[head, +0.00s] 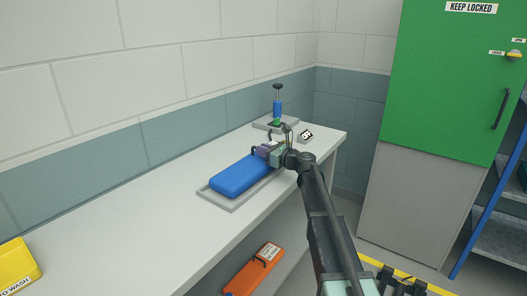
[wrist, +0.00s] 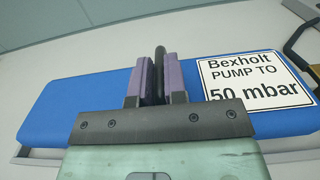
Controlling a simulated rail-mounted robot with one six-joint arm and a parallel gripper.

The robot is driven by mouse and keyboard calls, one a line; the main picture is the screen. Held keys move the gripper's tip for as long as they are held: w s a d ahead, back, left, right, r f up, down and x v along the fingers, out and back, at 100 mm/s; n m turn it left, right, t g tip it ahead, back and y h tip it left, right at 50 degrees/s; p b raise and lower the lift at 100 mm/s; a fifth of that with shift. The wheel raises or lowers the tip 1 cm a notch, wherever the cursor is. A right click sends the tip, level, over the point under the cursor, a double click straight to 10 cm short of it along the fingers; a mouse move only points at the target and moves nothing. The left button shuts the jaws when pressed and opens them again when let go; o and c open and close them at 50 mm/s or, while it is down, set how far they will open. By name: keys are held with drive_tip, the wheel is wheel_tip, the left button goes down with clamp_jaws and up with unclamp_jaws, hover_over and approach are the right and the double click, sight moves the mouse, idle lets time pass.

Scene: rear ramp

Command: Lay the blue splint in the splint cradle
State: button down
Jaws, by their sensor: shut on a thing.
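The blue splint (head: 238,178) is a long flat pad over the splint cradle (head: 232,207), a shallow grey tray on the bench. The cradle's rim shows around the splint's near end; I cannot tell if the splint rests on its floor. In the wrist view the splint (wrist: 75,102) has a white label reading "Bexholt PUMP TO 50 mbar". My gripper (head: 266,150) is at the splint's far part, partly hiding it. In the wrist view my gripper (wrist: 154,82) has its purple-padded fingers shut on the splint's black handle (wrist: 159,65).
A blue pump (head: 277,107) stands on a grey tray at the bench's far end, beside a small sign (head: 306,136). An orange splint (head: 254,270) lies on the shelf below. A yellow bin (head: 18,268) is at left. The bench (head: 120,225) between is clear.

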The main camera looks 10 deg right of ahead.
drive_tip(key=shift+f+b, duration=0.55)
drive_tip(key=shift+f, duration=0.05)
idle(0.4)
drive_tip(key=c, duration=1.1)
unclamp_jaws()
